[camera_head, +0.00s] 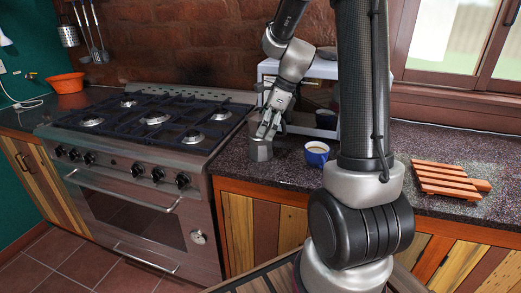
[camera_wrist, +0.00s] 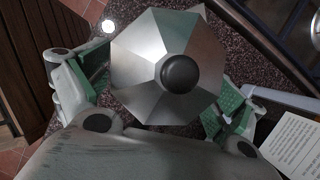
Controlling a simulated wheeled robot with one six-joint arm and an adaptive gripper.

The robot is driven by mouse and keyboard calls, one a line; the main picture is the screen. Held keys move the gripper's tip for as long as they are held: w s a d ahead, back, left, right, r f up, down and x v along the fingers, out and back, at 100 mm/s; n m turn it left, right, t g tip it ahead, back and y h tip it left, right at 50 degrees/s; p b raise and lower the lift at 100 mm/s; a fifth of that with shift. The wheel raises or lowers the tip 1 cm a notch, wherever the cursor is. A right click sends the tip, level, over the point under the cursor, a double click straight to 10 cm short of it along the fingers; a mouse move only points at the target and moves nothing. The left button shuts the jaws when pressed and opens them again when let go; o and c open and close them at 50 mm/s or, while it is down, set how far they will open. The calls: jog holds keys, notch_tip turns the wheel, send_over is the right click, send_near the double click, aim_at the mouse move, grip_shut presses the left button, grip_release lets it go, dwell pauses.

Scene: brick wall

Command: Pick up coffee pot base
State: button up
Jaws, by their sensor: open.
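The coffee pot (camera_head: 260,150) is a grey metal pot standing on the dark speckled counter, just right of the stove. In the wrist view its faceted metal top with a round black knob (camera_wrist: 170,62) is seen from above. My gripper (camera_head: 267,128) is over the pot, pointing down. In the wrist view its two green-padded fingers are spread on the left and right of the pot, with the pot between them. The lower part of the pot is hidden under its top in the wrist view. I cannot tell whether either finger touches it.
A blue cup (camera_head: 316,154) with a light-coloured content stands close right of the pot. A white-framed appliance (camera_head: 325,75) stands behind. The stove (camera_head: 150,125) is to the left. A wooden slatted rack (camera_head: 452,180) lies at the right. A printed paper (camera_wrist: 296,145) shows in the wrist view.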

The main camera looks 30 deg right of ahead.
jog(key=shift+w+a+f, duration=0.15)
jog(key=shift+a+f, duration=0.15)
jog(key=shift+f, duration=0.35)
jog(key=c, duration=1.7)
jog(key=shift+r, duration=0.1)
